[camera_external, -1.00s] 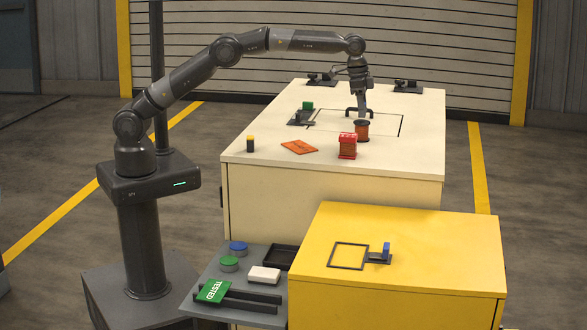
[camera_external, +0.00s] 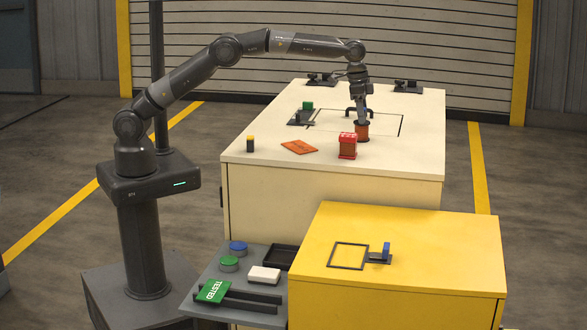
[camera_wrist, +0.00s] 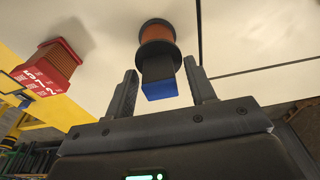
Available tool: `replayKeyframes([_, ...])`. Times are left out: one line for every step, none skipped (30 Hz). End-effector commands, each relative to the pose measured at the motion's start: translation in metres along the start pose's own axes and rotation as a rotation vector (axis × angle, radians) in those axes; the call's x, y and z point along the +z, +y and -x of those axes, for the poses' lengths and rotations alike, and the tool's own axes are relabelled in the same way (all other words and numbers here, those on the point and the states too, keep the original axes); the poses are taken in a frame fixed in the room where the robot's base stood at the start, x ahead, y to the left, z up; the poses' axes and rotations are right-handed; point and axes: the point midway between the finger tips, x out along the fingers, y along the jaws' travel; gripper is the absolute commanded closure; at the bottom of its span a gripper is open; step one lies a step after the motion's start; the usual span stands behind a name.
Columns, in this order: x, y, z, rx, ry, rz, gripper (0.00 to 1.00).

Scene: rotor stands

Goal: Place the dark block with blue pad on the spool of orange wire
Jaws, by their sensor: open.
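The spool of orange wire (camera_external: 362,130) stands upright on the cream table; the wrist view shows its orange winding (camera_wrist: 158,33) between dark flanges. The dark block with blue pad (camera_wrist: 158,72) appears at the spool's upper end, its blue pad facing my gripper. It seems to rest on the spool, but I cannot tell whether they touch. My gripper (camera_external: 362,108) points down above the spool. In the wrist view its fingers (camera_wrist: 160,68) are open on either side of the block, with gaps showing.
A yellow cabinet (camera_external: 430,235) stands in front.

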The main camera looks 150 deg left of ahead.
Motion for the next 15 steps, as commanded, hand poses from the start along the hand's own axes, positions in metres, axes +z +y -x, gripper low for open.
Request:
replayKeyframes([0.0, 0.0, 0.001, 0.0, 0.001, 0.0, 0.5])
replayKeyframes([-0.001, 0.0, 0.002, 0.0, 0.001, 0.0, 0.5])
replayKeyframes([-0.001, 0.0, 0.005, 0.0, 0.002, 0.0, 0.5])
replayKeyframes([-0.001, 0.0, 0.008, -0.001, 0.003, 0.0, 0.5])
replayKeyframes([-0.001, 0.0, 0.012, -0.001, 0.004, 0.0, 0.5])
replayKeyframes([-0.001, 0.0, 0.018, -0.001, 0.003, 0.0, 0.5])
replayKeyframes([-0.001, 0.0, 0.023, -0.001, 0.003, 0.0, 0.5])
replayKeyframes([-0.001, 0.0, 0.029, -0.001, 0.004, 0.0, 0.5])
replayKeyframes([-0.001, 0.0, 0.038, -0.001, 0.005, 0.0, 0.5])
replayKeyframes([-0.001, 0.0, 0.045, -0.001, 0.005, 0.0, 0.5])
replayKeyframes([-0.001, 0.0, 0.052, -0.001, 0.006, 0.0, 0.5])
replayKeyframes([-0.001, 0.0, 0.062, 0.0, 0.005, 0.0, 0.5])
replayKeyframes([-0.002, 0.0, 0.069, 0.0, 0.006, 0.0, 0.5])
replayKeyframes([-0.001, 0.0, 0.076, 0.0, 0.005, 0.0, 0.5])
replayKeyframes([-0.001, 0.0, 0.084, 0.0, 0.004, 0.0, 0.5])
